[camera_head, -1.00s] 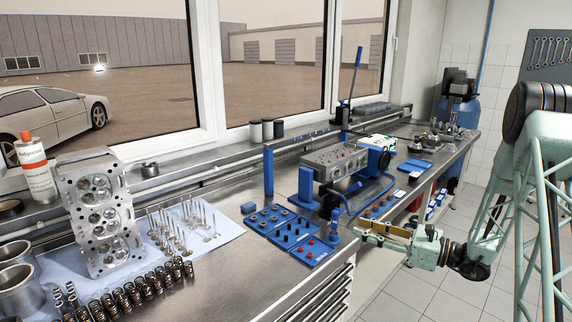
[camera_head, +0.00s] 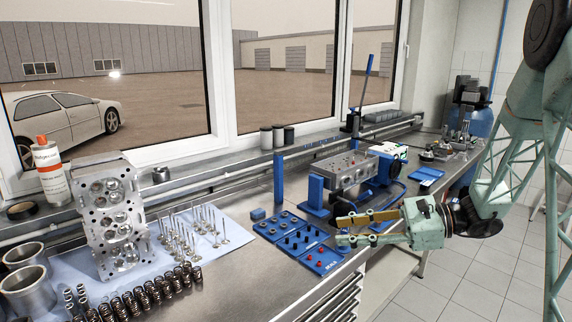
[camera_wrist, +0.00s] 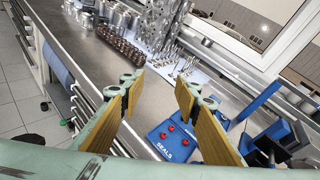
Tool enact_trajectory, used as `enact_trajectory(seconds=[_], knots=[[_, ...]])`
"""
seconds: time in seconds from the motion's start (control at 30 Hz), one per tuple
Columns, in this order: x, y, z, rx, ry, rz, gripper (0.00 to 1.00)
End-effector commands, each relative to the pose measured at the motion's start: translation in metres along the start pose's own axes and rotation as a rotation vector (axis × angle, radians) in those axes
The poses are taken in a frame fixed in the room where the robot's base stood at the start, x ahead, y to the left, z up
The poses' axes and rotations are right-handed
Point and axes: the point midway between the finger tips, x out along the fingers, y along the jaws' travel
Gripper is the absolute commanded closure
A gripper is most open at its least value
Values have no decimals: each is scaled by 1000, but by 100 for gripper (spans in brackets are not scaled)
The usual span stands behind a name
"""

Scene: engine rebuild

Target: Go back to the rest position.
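My gripper (camera_head: 345,229) is at the front edge of the bench in the head view, pointing left, beside the blue seal tray. In the wrist view my gripper (camera_wrist: 160,82) shows two brass-faced fingers standing well apart, with nothing between them. The pale green arm comes in from the right side of the head view.
A cylinder head (camera_head: 108,217) leans at the left, with valves (camera_head: 200,228) and springs (camera_head: 160,286) near it. A blue fixture (camera_head: 318,190) holds another metal block (camera_head: 346,168) behind my gripper. Tiled floor (camera_head: 430,292) lies open in front of the bench.

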Motion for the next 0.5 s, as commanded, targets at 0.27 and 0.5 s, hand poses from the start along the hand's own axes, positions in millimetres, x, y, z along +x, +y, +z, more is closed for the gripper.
enact_trajectory(seconds=[0.27, 0.5], knots=[[8, 39, 39, -101, 62, 107, 70], [11, 73, 66, -188, 117, 195, 70]])
